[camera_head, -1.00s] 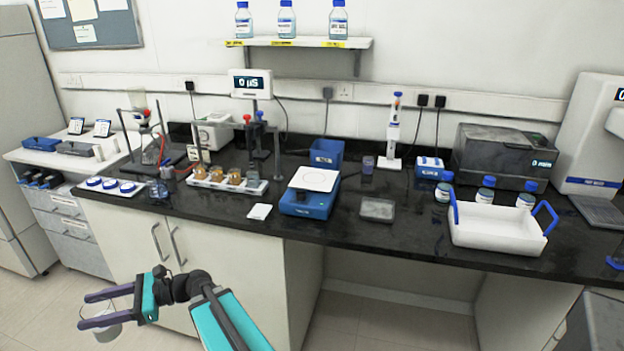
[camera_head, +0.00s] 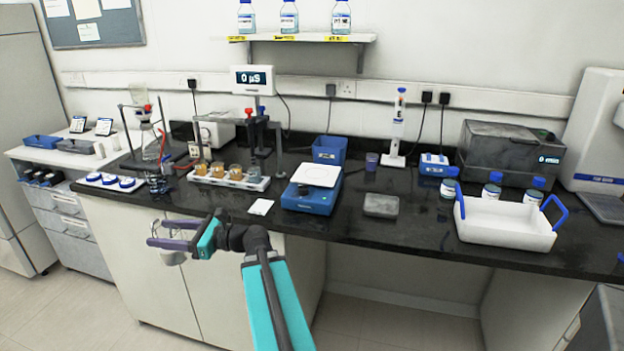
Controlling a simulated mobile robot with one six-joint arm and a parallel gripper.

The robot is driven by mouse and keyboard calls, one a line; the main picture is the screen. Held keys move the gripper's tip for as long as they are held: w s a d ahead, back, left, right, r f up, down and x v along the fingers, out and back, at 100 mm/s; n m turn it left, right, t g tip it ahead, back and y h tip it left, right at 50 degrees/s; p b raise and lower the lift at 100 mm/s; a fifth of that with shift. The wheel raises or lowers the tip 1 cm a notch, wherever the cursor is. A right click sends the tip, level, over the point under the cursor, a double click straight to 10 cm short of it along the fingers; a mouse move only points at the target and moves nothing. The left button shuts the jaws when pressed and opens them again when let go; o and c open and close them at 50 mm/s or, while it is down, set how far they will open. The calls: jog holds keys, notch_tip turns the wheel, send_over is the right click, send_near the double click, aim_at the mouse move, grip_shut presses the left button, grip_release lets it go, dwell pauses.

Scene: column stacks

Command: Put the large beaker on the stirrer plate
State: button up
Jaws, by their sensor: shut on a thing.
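My gripper (camera_head: 172,234) is at the lower left, in front of the cabinet doors and below the bench's front edge. Its two dark fingers are shut on a clear glass beaker (camera_head: 172,257), which hangs roughly upright between them. The beaker's outline is faint against the pale doors. The stirrer plate (camera_head: 311,195), a blue box with a white square top, stands on the black bench up and to the right of my gripper. Its white top is bare.
A white rack of small amber beakers (camera_head: 228,180) and a stand with clamps (camera_head: 262,135) are left of the stirrer plate. A grey block (camera_head: 381,205) and a white tray (camera_head: 505,232) are to the right. A blue bin (camera_head: 329,150) stands behind.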

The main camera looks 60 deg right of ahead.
jog(key=s+d+r+m+t+h+b, duration=0.1)
jog(key=s+d+r+m+h, duration=0.1)
jog(key=d, duration=0.4)
jog(key=s+d+r+m+t+h+b, duration=0.1)
jog(key=s+d+r+h, duration=0.15)
jog(key=d, duration=0.45)
jog(key=s+d+r+m+h+b, duration=0.2)
jog(key=s+d+r+h, duration=0.2)
jog(key=s+d, duration=0.3)
jog(key=s+d+r+m+g+h+b, duration=0.1)
jog(key=s+d+r+m+h+b, duration=0.1)
jog(key=s+d, duration=0.4)
jog(key=s+d+r+m+h+b, duration=0.2)
jog(key=s+d+r+m+h, duration=0.2)
jog(key=s, duration=0.5)
jog(key=d+r+h, duration=0.2)
jog(key=d, duration=0.1)
jog(key=shift+s+d+r+g, duration=0.25)
jog(key=shift+d+r+g, duration=0.05)
jog(key=shift+d+g, duration=0.1)
jog(key=shift+w+d, duration=0.1)
jog(key=w+d+p, duration=0.1)
jog(key=p, duration=0.1)
jog(key=d+p, duration=0.1)
jog(key=p, duration=0.1)
jog(key=shift+w+d, duration=0.15)
jog(key=shift+w, duration=0.2)
jog(key=w+d+p, duration=0.1)
jog(key=p, duration=0.5)
jog(key=shift+d, duration=0.1)
